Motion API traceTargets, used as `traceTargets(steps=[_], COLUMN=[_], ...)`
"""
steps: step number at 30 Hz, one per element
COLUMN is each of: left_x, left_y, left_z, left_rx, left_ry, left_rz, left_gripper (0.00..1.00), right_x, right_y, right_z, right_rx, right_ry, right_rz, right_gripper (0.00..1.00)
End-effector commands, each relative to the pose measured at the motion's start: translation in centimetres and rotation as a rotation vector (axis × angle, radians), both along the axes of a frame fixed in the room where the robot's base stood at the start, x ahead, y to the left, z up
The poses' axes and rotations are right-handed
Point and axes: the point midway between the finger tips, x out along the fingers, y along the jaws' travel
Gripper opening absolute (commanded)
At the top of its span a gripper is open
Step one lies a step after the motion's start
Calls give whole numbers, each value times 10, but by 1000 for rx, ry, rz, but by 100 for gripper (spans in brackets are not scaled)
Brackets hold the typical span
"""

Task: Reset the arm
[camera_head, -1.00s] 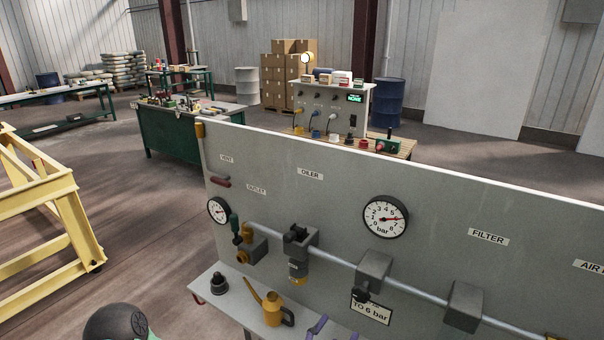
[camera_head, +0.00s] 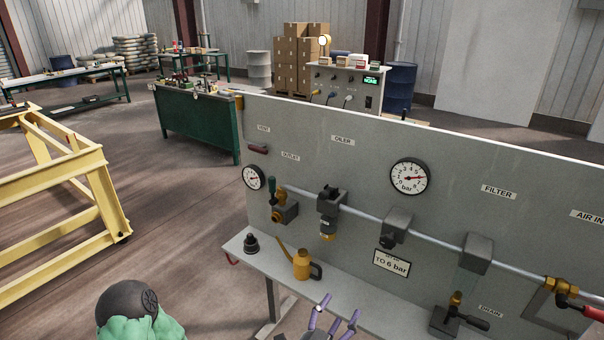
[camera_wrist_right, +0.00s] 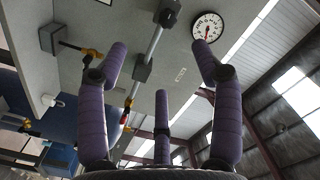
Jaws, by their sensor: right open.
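My right gripper (camera_head: 340,308) shows at the bottom edge of the head view, with purple fingers spread and nothing between them. It is in front of the grey board's shelf, to the right of the yellow oil can (camera_head: 302,266). In the right wrist view the purple fingers (camera_wrist_right: 160,75) stand wide apart and empty, with the board and a gauge (camera_wrist_right: 208,27) beyond them. The rest of the right arm is mostly out of the picture. A dark and green part of my own body shows at the bottom left; no left gripper shows.
The grey board (camera_head: 460,160) carries a pipe with valves, a large gauge (camera_head: 410,177) and labels. A black fitting (camera_head: 251,243) stands on the shelf (camera_head: 355,308). A yellow frame (camera_head: 60,185) stands at the left. Floor between frame and board is clear.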

Motion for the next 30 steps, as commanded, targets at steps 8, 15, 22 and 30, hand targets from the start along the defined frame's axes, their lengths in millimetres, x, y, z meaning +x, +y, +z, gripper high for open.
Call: traceTargets(steps=[8,15,22,30], left_x=[0,0,0,0], left_y=[0,0,0,0], left_z=[0,0,0,0], left_rx=[0,0,0,0], left_ry=[0,0,0,0], left_rz=[0,0,0,0], left_gripper=[60,60,60,60], right_x=[29,57,59,-13], right_y=[0,-3,-11,-21], right_z=[-35,-96,-207,-332], right_rx=[-18,-26,8,140], right_ry=[103,276,598,1018], right_rz=[92,227,439,704], right_gripper=[66,66,66,66])
